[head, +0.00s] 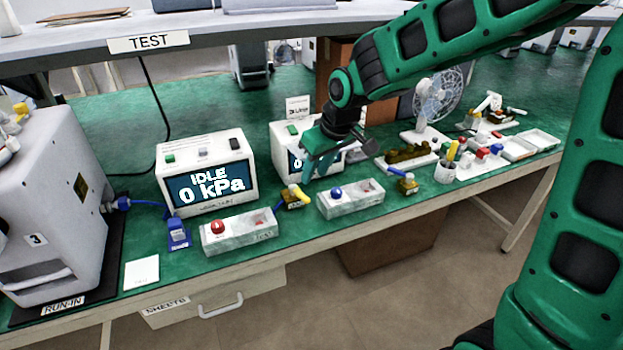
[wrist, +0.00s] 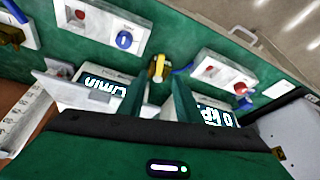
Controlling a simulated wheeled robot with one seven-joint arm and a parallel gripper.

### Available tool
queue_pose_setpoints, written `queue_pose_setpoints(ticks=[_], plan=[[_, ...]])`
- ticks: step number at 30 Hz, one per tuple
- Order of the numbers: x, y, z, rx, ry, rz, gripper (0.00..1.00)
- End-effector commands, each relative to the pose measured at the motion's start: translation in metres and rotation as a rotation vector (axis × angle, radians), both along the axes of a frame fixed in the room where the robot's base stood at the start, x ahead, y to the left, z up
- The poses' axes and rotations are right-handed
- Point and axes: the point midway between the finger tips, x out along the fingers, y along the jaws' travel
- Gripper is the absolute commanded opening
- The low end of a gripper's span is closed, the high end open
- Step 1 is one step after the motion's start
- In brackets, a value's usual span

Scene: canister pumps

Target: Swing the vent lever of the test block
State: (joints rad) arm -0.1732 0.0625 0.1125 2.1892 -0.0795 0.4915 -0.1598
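A small brass block (head: 291,201) with a yellow lever (head: 300,192) sits on the green bench between two pale control boxes. In the wrist view the yellow lever (wrist: 158,67) shows just beyond the fingertips, roughly centred between them. My gripper (head: 310,172) points down in front of the second display, above and a little right of the lever, apart from it. In the wrist view my gripper (wrist: 159,85) has its two green fingers spread with nothing between them. A second brass block (head: 408,184) with a blue hose stands farther right. No label on either block is legible.
A display (head: 208,178) reads IDLE 0 kPa; a second display (head: 300,140) is partly behind my gripper. A red-knob box (head: 240,232) and a blue-knob box (head: 350,199) flank the lever. A TEST sign (head: 148,42) hangs above. The pump (head: 45,190) stands left.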

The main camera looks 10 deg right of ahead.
Motion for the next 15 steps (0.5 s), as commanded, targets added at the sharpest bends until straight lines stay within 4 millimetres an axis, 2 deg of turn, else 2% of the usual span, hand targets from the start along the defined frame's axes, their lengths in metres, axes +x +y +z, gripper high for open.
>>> queue_pose_setpoints(ticks=[11, 14, 15], plan=[[-0.002, -0.001, 0.005, 0.0, 0.0, 0.0, 0.31], [-0.003, -0.006, 0.006, -0.003, 0.002, -0.009, 0.07], [-0.005, -0.013, 0.007, -0.006, 0.006, -0.024, 0.0]])
